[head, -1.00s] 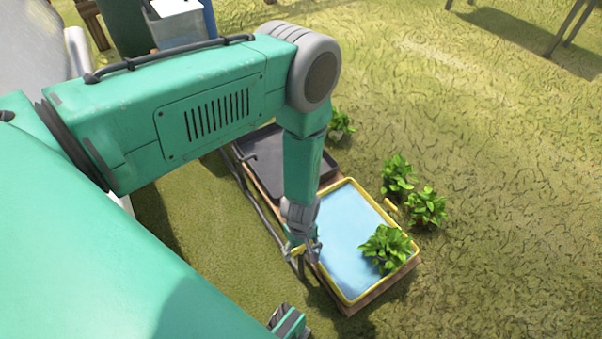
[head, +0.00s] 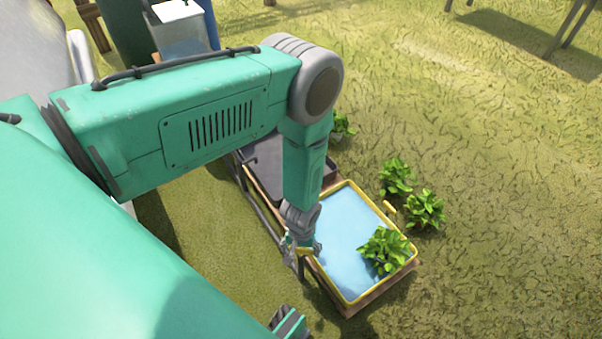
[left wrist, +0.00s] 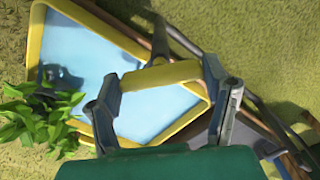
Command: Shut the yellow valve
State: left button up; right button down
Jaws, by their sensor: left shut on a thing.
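The yellow valve (left wrist: 160,75) is a lever handle beside the yellow-rimmed water tray. In the left wrist view it lies across between the two fingers of my left gripper (left wrist: 163,92), which is shut on it. In the head view my left gripper (head: 299,250) is at the tray's near left edge, and only a bit of yellow handle shows there, mostly hidden by the fingers. A dark pipe stub (left wrist: 159,38) stands by the handle in the wrist view.
The yellow-rimmed tray (head: 350,298) holds blue water and has a leafy plant (head: 384,249) at its right corner. A dark tray (head: 268,166) and pipe adjoin it. More plants (head: 424,209) stand on the grass to the right. Open grass lies beyond.

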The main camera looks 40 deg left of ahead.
aim_at(301, 249)
pick_arm(q)
jog(key=m, duration=0.4)
jog(key=shift+m, duration=0.4)
jog(key=m, duration=0.4)
jog(key=shift+m+p, duration=0.4)
jog(key=o, duration=1.2)
jog(key=shift+c, duration=0.2)
notch_tip(301, 249, up, 12)
